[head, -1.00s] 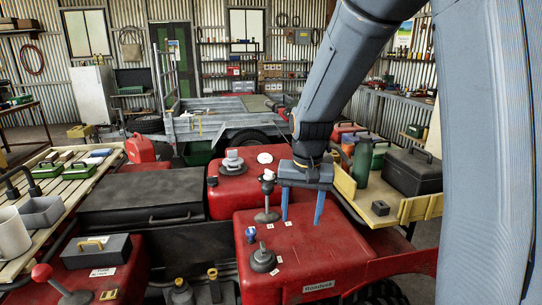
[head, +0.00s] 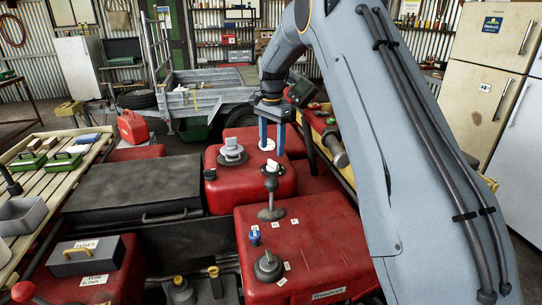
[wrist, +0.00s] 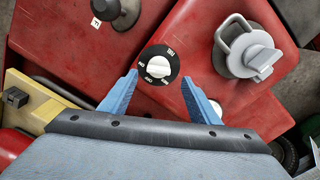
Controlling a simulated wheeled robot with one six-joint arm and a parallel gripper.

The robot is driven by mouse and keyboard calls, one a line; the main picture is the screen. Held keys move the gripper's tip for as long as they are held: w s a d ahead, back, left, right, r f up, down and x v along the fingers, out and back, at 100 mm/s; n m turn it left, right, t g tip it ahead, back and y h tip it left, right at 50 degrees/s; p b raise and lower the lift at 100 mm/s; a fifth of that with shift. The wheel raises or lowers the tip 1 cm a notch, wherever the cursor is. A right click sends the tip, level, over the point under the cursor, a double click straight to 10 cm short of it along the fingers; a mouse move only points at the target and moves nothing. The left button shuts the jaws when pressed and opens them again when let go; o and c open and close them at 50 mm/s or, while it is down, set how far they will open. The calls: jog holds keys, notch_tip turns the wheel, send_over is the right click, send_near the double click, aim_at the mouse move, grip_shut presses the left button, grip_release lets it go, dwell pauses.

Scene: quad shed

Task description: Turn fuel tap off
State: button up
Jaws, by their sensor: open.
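The fuel tap (wrist: 157,66) is a black round dial with a white knob and white lettering in the wrist view. In the wrist view the dial appears between and just beyond the fingertips, with no contact visible. In the head view my gripper (head: 271,150) hangs above and behind the dial. I cannot tell which mark the knob points at.
A grey handled cap (head: 231,151) stands on the rear red tank, left of my gripper. A white disc (head: 267,144) lies behind the fingers. A blue knob (head: 254,234) and a grey knob (head: 268,264) stand on the front tank (head: 310,235). The black box (head: 135,187) is left.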

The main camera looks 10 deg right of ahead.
aim_at(273, 161)
jog(key=f+p, duration=0.1)
jog(key=f, duration=0.4)
jog(key=shift+d+f+p, duration=0.2)
jog(key=shift+f+p, duration=0.2)
jog(key=shift+c, duration=0.2)
jog(key=c, duration=1)
